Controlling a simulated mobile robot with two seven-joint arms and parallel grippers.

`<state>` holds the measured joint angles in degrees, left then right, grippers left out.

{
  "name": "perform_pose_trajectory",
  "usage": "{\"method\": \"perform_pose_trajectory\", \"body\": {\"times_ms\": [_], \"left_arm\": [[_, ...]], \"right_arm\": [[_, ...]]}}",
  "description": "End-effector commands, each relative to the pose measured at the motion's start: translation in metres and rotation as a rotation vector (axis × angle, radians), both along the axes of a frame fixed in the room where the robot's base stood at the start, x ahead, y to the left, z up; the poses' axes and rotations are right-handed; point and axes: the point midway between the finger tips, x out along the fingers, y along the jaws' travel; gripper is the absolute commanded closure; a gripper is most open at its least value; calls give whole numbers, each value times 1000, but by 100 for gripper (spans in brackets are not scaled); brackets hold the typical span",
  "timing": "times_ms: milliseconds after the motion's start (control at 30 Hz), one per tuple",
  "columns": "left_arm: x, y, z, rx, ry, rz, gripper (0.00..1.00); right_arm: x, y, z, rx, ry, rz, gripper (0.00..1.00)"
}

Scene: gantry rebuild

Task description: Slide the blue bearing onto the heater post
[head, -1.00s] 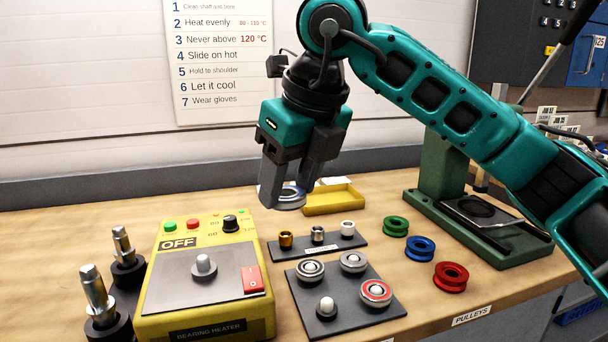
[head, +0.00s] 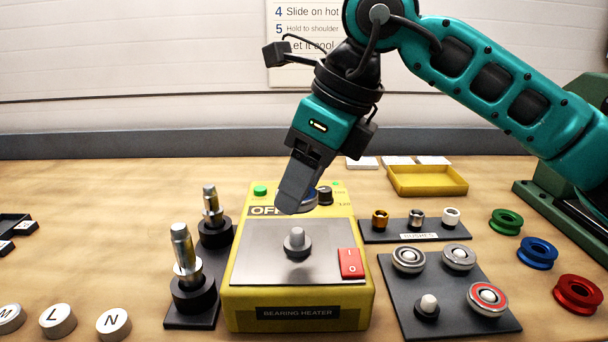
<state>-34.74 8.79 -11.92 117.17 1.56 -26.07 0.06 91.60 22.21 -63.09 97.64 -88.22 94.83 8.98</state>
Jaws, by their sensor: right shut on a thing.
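My right gripper (head: 292,204) is shut on the blue bearing (head: 311,200) and holds it above the back part of the heater. Only part of the bearing shows, a grey ring with some blue, because the fingers cover the rest. The yellow bearing heater (head: 356,300) reads OFF. Its short grey heater post (head: 297,241) stands upright and bare on the grey top plate. In the picture the bearing is above and slightly right of the post, apart from it. My left gripper is not in view.
A dark bearing plate (head: 455,328) right of the heater carries several posts, one bare. Behind it is a bush rack (head: 378,237). Two upright shafts (head: 184,255) stand left of the heater. Pulleys (head: 538,252) lie at the right, near a yellow tray (head: 425,181).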

Motion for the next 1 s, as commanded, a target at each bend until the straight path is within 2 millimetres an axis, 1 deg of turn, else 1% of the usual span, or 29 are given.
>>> {"method": "perform_pose_trajectory", "body": {"times_ms": [267, 600, 1000], "left_arm": [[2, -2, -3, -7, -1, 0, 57], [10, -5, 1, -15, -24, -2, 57], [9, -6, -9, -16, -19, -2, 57]], "right_arm": [[0, 0, -10, 0, 0, -1, 81], [0, 0, -20, 0, 0, -1, 81], [0, 0, -32, 0, 0, -1, 81]]}}
